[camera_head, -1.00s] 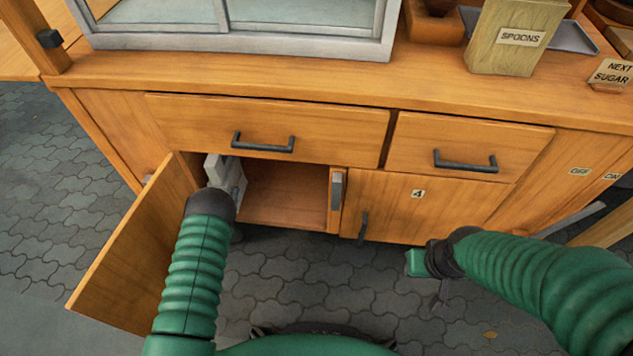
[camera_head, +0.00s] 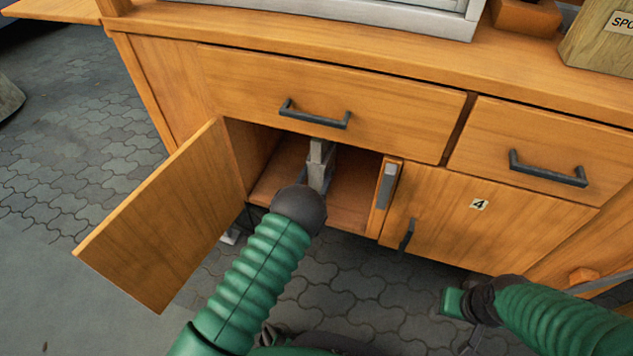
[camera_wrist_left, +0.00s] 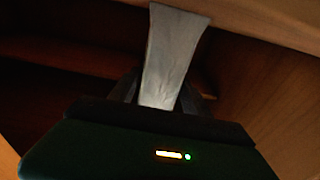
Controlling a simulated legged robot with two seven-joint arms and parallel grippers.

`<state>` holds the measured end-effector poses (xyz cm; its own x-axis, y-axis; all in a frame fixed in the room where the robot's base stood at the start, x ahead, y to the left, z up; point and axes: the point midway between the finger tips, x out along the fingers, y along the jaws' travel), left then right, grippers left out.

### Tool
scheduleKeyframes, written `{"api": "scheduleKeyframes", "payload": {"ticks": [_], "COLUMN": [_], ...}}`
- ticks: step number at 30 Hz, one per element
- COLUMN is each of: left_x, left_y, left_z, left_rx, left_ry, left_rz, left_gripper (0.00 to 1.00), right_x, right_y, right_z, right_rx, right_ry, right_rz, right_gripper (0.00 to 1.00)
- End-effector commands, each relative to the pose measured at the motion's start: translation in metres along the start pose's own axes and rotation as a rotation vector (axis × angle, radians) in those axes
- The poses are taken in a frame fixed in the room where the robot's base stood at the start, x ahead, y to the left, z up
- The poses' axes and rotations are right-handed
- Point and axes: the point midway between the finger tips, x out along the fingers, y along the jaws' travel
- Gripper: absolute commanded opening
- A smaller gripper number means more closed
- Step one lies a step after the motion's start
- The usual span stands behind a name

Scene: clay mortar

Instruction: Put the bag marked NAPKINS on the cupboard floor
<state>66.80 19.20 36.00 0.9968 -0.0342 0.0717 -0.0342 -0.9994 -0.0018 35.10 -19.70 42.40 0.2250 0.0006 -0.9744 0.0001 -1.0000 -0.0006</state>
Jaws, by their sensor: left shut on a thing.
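My left gripper (camera_head: 318,178) reaches into the open cupboard compartment under the wide drawer. It is shut on a pale grey, flat bag (camera_wrist_left: 172,55), which stands up from the fingers in the left wrist view. No NAPKINS lettering can be read on the side I see. In the head view only a small part of the bag (camera_head: 320,150) shows, below the drawer. The cupboard floor (camera_head: 352,208) is reddish wood, and its visible part looks bare. Whether the bag touches it I cannot tell. My right gripper (camera_head: 460,302) is low in front of the closed door; its fingers are unclear.
The open cupboard door (camera_head: 165,220) swings out at the left of the opening. A divider post with a grey catch (camera_head: 387,186) bounds the right. A closed door marked 4 (camera_head: 470,215) and drawer handles (camera_head: 315,115) stick out nearby.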

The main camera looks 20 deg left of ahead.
Motion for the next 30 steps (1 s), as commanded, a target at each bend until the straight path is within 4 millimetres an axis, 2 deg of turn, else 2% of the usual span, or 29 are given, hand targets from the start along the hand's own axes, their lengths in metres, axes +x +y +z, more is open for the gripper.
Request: {"api": "scheduleKeyframes", "payload": {"ticks": [3, 4, 8, 17, 20, 23, 30], "left_x": [-0.001, -0.001, -0.001, -0.002, -0.009, -0.027, -0.090], "left_y": [0.000, 0.000, 0.000, 0.000, 0.000, 0.000, -0.001], "left_z": [-0.001, 0.000, 0.000, 0.000, -0.002, -0.006, -0.006], "left_rx": [0.000, 0.000, 0.000, 0.000, 0.000, 0.000, 0.000], "left_ry": [-0.006, -0.009, -0.008, -0.007, -0.010, -0.013, -0.014], "left_rz": [0.000, 0.000, 0.000, 0.000, 0.000, -0.001, -0.002], "left_gripper": [0.00, 0.59, 0.76, 0.78, 0.78, 0.78, 0.78], "right_x": [-0.003, -0.003, -0.003, -0.004, -0.011, -0.026, -0.060], "right_y": [0.000, 0.000, 0.000, 0.000, 0.000, 0.000, 0.000], "right_z": [-0.001, -0.001, -0.001, -0.002, -0.003, -0.006, -0.015], "right_rx": [0.000, 0.000, 0.000, 0.000, 0.000, 0.000, 0.000], "right_ry": [0.002, 0.002, 0.002, 0.002, 0.002, 0.002, 0.002], "right_rz": [0.000, 0.000, 0.000, 0.000, 0.000, 0.000, 0.000], "right_gripper": [0.35, 0.35, 0.35, 0.35, 0.35, 0.35, 0.35]}}
